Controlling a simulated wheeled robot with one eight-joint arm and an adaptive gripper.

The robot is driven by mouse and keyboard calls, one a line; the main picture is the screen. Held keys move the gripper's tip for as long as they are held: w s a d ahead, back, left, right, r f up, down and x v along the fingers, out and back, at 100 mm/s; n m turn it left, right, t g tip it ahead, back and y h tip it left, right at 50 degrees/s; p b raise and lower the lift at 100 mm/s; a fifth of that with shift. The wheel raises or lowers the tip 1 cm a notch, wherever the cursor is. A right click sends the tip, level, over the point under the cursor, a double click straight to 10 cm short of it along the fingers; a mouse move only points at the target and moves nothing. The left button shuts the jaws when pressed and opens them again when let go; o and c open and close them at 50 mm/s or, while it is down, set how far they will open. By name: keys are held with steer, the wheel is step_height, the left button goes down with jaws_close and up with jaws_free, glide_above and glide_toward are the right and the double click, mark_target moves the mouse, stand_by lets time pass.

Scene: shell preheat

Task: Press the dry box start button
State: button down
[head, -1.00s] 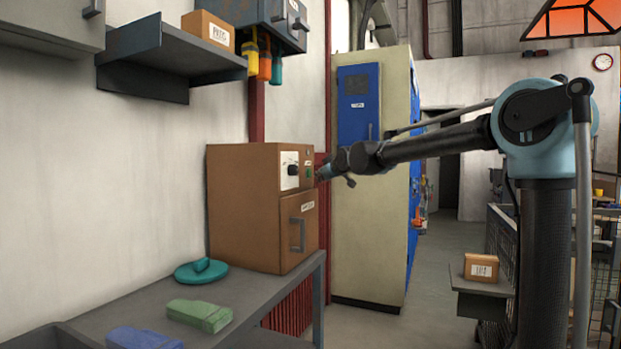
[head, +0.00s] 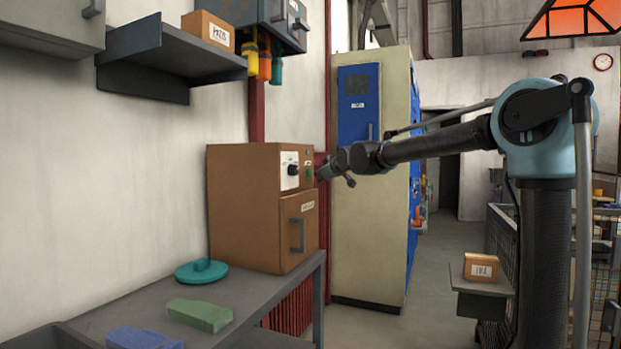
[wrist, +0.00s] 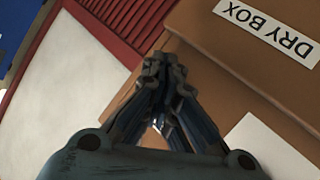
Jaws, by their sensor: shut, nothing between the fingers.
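The dry box (head: 243,205) is a brown cabinet on the grey bench. Its front has a white panel with a black knob (head: 293,170), a small green start button (head: 309,171) right of the knob, and a lower door with a handle (head: 297,236). My gripper (head: 319,175) is at the upper right of that front, close to the green button; I cannot tell whether it touches. In the wrist view my gripper (wrist: 162,65) is shut and empty, its tips over the brown front of the dry box (wrist: 225,75). The button is hidden there.
A teal lidded disc (head: 202,271), a green block (head: 199,315) and a blue block (head: 143,338) lie on the bench (head: 258,301). A shelf (head: 172,58) hangs above. A tall cabinet (head: 375,220) stands behind my arm, with open floor to its right.

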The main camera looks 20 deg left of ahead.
steer(key=shift+a, duration=0.1)
steer(key=shift+s+a, duration=0.1)
steer(key=shift+a, duration=0.25)
steer(key=shift+a, duration=0.45)
stand_by(0.8)
steer(key=shift+d, duration=0.85)
steer(key=shift+d, duration=0.1)
steer(key=shift+s+d, duration=0.2)
steer(key=shift+d, duration=2.2)
